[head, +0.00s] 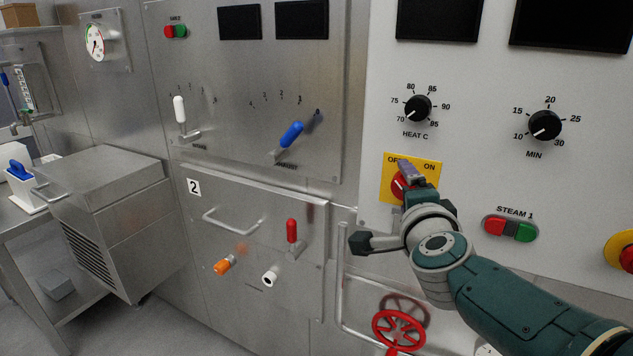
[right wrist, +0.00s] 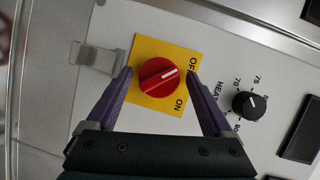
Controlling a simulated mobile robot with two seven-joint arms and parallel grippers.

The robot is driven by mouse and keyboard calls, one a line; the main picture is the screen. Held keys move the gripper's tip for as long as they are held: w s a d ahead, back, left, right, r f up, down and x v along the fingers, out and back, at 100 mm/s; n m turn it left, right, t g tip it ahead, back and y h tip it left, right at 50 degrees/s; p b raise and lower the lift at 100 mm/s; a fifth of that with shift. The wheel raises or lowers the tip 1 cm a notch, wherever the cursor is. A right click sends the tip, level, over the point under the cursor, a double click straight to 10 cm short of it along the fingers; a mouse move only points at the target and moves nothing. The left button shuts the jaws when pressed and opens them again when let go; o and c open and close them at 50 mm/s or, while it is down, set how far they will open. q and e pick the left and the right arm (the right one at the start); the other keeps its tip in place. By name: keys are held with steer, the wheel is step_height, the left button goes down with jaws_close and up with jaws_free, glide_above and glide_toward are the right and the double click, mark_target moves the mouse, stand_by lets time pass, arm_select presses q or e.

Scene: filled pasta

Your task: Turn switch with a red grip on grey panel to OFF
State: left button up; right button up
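A round red switch (head: 399,186) sits on a yellow plate (head: 428,170) marked OFF and ON, on the light grey panel (head: 470,175). In the right wrist view the red switch (right wrist: 158,78) shows a white line pointing nearer OFF than ON. My right gripper (head: 409,180) is at the switch and partly covers it in the head view. In the right wrist view its purple fingers (right wrist: 160,80) are spread on either side of the switch, with visible gaps to it. My left gripper is not in view.
Black HEAT C (head: 418,108) and MIN (head: 544,125) dials sit above. Red-green STEAM 1 buttons (head: 510,228) are to the right. A red handwheel (head: 398,330) and pipe (head: 342,280) are below. A red-handled lever (head: 292,231) is on the steel panel to the left.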

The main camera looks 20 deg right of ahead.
steer(key=shift+o, duration=0.5)
steer(key=shift+s, duration=0.1)
steer(key=p+v, duration=0.3)
steer(key=v, duration=0.6)
steer(key=shift+s+a, duration=0.25)
steer(key=shift+s, duration=0.1)
